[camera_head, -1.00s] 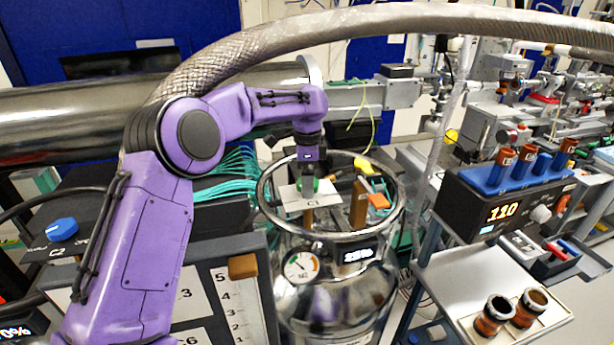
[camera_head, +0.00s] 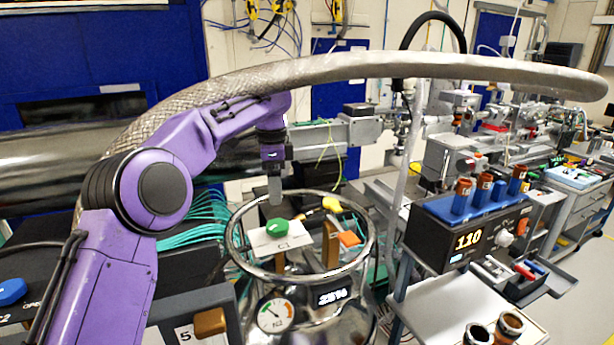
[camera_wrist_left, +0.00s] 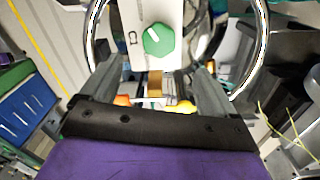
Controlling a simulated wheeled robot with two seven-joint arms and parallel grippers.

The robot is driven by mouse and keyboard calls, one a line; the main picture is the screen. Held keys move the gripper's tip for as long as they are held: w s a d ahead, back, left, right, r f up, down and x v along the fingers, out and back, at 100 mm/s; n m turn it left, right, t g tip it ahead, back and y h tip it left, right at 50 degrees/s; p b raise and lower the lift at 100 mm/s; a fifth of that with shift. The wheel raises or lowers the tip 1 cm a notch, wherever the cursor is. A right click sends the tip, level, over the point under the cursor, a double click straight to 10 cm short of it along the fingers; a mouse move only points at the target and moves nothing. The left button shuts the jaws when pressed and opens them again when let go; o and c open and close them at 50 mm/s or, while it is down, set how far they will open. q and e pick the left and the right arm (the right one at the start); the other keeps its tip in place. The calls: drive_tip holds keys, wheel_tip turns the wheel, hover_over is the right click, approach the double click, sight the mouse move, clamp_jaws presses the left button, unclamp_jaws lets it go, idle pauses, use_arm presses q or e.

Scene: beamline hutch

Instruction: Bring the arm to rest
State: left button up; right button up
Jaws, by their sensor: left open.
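My purple left arm comes in from the left in the head view and bends down at the wrist. Its gripper (camera_head: 275,190) hangs above the green knob (camera_head: 277,229), which sits on a white plate marked C1 (camera_head: 262,241) inside the metal ring of a silver vessel. The gripper is apart from the knob. In the left wrist view the two fingers (camera_wrist_left: 178,88) stand wide apart with nothing between them. The green knob (camera_wrist_left: 158,40) with its white mark lies beyond the fingertips there. My right gripper is in neither view.
The vessel's ring (camera_head: 364,262) surrounds the plate, with a gauge (camera_head: 276,314) below. A thick braided hose (camera_head: 400,66) arches over my arm. A heater block reading 110 (camera_head: 440,240) holds several brown vials at the right. A white shelf (camera_head: 455,300) below it carries two brown jars.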

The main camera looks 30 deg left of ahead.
sight(277, 225)
use_arm(q)
wheel_tip(277, 225, down, 10)
drive_tip(key=shift+f, duration=0.3)
drive_tip(key=shift+n, duration=0.5)
